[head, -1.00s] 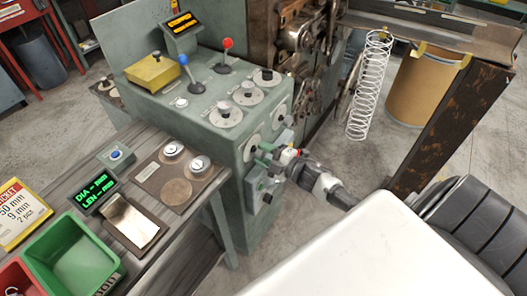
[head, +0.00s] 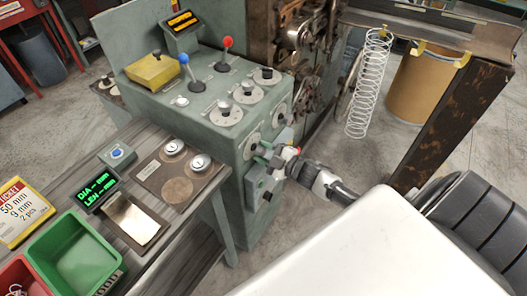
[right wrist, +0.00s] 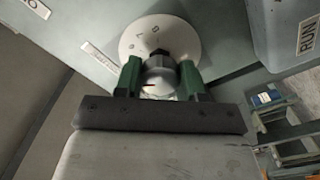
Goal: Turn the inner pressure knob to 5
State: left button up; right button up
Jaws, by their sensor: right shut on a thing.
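In the head view, two white dials with knobs sit on the side face of the green machine cabinet (head: 237,178): a nearer one (head: 251,146) and a farther one (head: 280,115). My right gripper (head: 262,154) is at the nearer dial. In the right wrist view, my right gripper (right wrist: 160,78) has its green fingers on either side of a metallic knob (right wrist: 160,77), shut on it. The white dial plate (right wrist: 160,35) behind it carries a few dark digits. The knob's pointer and set value cannot be read. My left gripper is not in view.
A box labelled RUN (right wrist: 292,35) is close to the right of the dial in the right wrist view. On the cabinet top are several more knobs, a blue lever (head: 184,60) and a red lever (head: 228,43). A wooden bench (head: 190,225) stands left.

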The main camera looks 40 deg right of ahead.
jog(key=o, duration=0.9)
jog(key=shift+d, duration=0.1)
jog(key=shift+b+v, duration=0.9)
jog(key=shift+v, duration=4.5)
